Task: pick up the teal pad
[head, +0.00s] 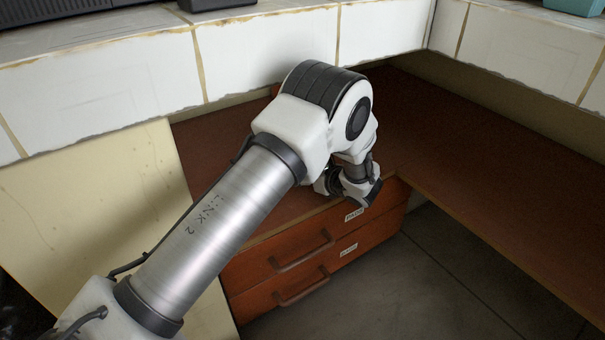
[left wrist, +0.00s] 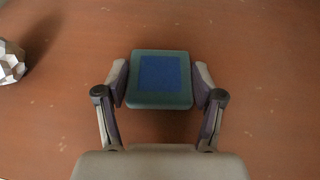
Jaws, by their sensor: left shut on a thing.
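The teal pad (left wrist: 158,101) is a small, rounded square block with a blue square on its top face. It shows in the left wrist view, between the two fingers of my left gripper (left wrist: 160,88). The fingers are shut on its left and right sides. In the head view my left gripper (head: 352,187) is over the brown worktop, just behind the drawers, and my arm hides the pad there. I cannot tell whether the pad touches the surface below. My right gripper is in neither view.
A faceted pale object (left wrist: 10,62) lies on the brown surface at the left of the wrist view. Two drawers with handles, the upper one (head: 290,262) labelled, sit under the worktop (head: 440,125). A white tiled ledge (head: 265,50) runs behind. A pale board (head: 90,210) stands at left.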

